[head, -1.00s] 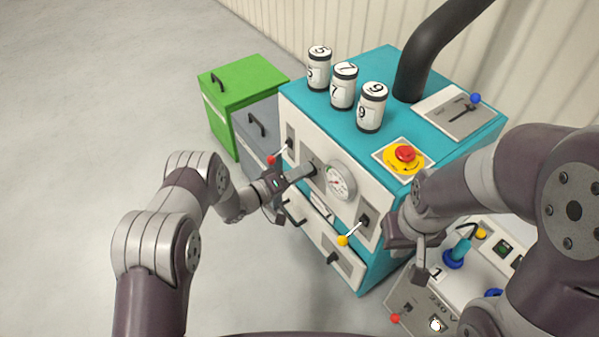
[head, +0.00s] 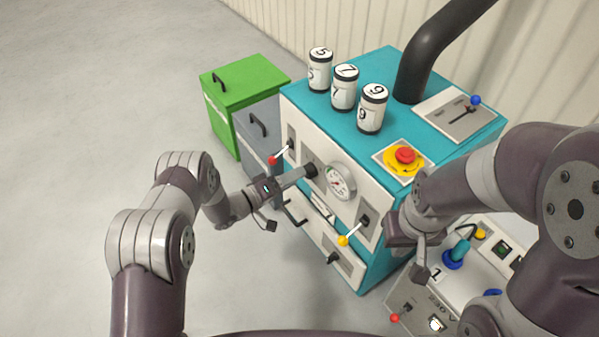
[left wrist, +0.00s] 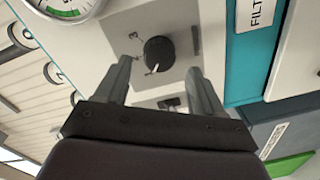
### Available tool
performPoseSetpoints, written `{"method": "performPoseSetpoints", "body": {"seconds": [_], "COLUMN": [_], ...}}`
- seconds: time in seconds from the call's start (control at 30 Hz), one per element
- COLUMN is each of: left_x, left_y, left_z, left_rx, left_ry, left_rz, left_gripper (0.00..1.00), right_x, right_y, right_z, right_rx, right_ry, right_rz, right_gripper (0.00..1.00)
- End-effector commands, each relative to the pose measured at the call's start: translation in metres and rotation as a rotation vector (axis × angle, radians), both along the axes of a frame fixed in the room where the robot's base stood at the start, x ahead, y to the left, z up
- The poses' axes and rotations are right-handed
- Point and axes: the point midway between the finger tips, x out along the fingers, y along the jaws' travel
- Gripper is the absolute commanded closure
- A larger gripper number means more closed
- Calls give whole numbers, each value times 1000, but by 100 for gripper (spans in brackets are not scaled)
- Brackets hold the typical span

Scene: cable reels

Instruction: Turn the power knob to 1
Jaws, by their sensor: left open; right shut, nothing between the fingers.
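The power knob (left wrist: 158,52) is black and round with a white pointer line, on the pale front panel of the teal machine. In the left wrist view its pointer aims down and slightly left; small dark marks beside it are hard to read. My left gripper (left wrist: 160,72) is open, its fingers on either side in front of the knob, apparently not touching it. In the head view the knob (head: 312,171) shows just beyond the upper finger of my left gripper (head: 288,198). My right gripper (head: 420,270) is shut and empty, over the low panel at right.
A gauge (head: 340,181), a red-tipped lever (head: 272,160) and a yellow-tipped lever (head: 344,240) are close to the knob. Numbered cans (head: 344,88) and a red emergency button (head: 405,156) are on top. Green (head: 240,85) and grey (head: 262,140) boxes stand left. The left floor is clear.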

Motion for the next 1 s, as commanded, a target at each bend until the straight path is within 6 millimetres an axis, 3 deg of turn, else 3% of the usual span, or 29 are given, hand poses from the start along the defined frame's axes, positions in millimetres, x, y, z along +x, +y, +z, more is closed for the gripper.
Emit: {"method": "performPoseSetpoints", "body": {"seconds": [0.03, 0.2, 0.4, 1.0], "left_x": [-7, -34, -54, -57], "left_y": [13, 50, 76, 79], "left_z": [6, 7, 6, 5], "left_rx": [0, 0, 0, 6], "left_ry": [2, 3, 3, -6], "left_rz": [5, 5, 1, -1], "left_gripper": [32, 32, 32, 32], "right_x": [0, 0, 0, 0], "right_y": [0, 0, 0, 0], "right_z": [10, 22, 28, 28], "right_rx": [0, 0, 0, 0], "right_ry": [0, 0, 0, 0], "right_rz": [0, 0, 0, 0], "right_gripper": [100, 100, 100, 100]}}
